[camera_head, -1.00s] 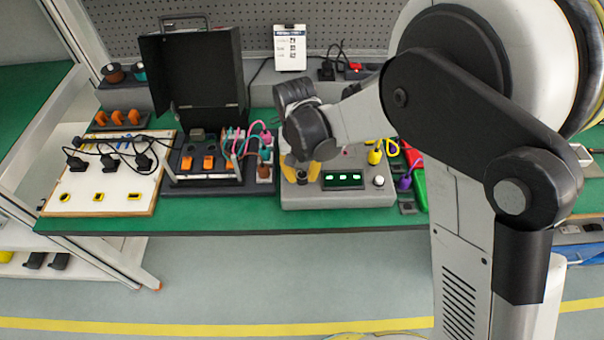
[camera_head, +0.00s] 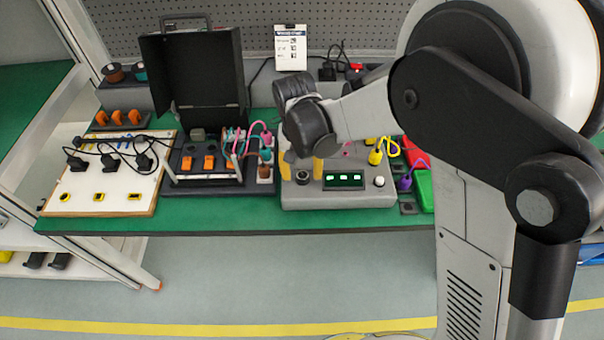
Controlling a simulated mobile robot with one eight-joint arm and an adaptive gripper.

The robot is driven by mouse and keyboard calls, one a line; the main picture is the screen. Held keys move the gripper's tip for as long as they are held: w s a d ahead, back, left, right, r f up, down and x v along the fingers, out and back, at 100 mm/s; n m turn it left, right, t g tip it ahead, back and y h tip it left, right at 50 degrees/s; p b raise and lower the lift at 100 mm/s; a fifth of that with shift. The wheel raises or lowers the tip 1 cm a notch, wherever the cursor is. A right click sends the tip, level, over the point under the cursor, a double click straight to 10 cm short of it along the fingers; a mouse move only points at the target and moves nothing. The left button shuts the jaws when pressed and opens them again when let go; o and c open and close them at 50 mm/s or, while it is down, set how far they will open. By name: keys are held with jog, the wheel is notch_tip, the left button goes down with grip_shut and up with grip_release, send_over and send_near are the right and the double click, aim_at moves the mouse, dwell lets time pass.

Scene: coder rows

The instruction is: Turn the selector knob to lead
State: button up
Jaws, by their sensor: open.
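The grey tester box (camera_head: 340,199) stands on the green bench, with a green-lit display (camera_head: 344,180) and a white button (camera_head: 379,182) on its face. The dark selector knob (camera_head: 302,178) is at the left of that face. My gripper (camera_head: 301,172) points down over the left part of the box, its two yellow fingers apart on either side of the knob. I see no contact between the fingers and the knob. The knob's pointer and any position labels are too small to read.
A black open case (camera_head: 200,85) with orange switches stands left of the box. A white board (camera_head: 100,190) with black plugs lies farther left. Pink and teal cables (camera_head: 248,145) lie close to my gripper's left. Yellow and purple plugs and red and green bins are at right.

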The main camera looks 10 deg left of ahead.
aim_at(301, 175)
notch_tip(301, 175, up, 11)
jog(key=shift+a, duration=0.3)
jog(key=shift+s, duration=0.1)
jog(key=s+d+r+m+t+y, duration=0.1)
jog(key=d+r, duration=0.3)
jog(key=d, duration=0.4)
jog(key=s+d+r+t, duration=0.2)
jog(key=d+r, duration=0.2)
jog(key=d, duration=0.4)
jog(key=s+d+t, duration=0.2)
jog(key=s+d, duration=0.2)
jog(key=d, duration=0.3)
jog(key=s+d+m+t, duration=0.1)
jog(key=s+d+t, duration=0.1)
jog(key=s+d, duration=0.2)
jog(key=d, duration=0.3)
jog(key=shift+s+f, duration=0.35)
jog(key=shift+s, duration=0.05)
